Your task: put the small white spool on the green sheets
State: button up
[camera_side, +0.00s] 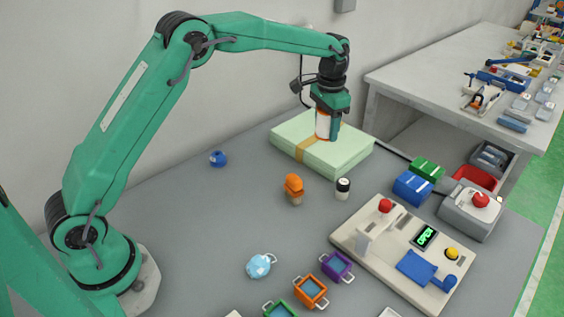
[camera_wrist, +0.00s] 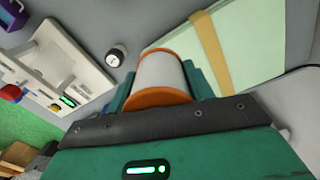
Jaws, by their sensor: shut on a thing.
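A small white spool (camera_side: 323,125) with orange rims is held in my gripper (camera_side: 327,112). It also shows in the wrist view (camera_wrist: 160,75), with a green finger of my gripper (camera_wrist: 163,88) on each side. The pale green sheets (camera_side: 345,156) form a thick stack with a tan band around it, at the back of the table. In the side view the spool overlaps the stack, near the band. I cannot tell whether its lower end touches the top sheet. In the wrist view the stack (camera_wrist: 262,40) lies beyond and to the right of the spool.
A small black-and-white cylinder (camera_side: 343,188) and an orange-topped piece (camera_side: 294,188) stand in front of the stack. A blue ball-like item (camera_side: 218,158) lies to the left. A beige control panel (camera_side: 385,257) and blue and green boxes (camera_side: 412,188) are to the right.

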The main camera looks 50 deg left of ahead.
send_over(316, 146)
notch_tip(316, 146, down, 4)
jog(key=shift+r, duration=0.1)
jog(key=shift+f, duration=2.05)
jog(key=shift+f, duration=0.1)
jog(key=o, duration=1.1)
jog(key=shift+c, duration=0.2)
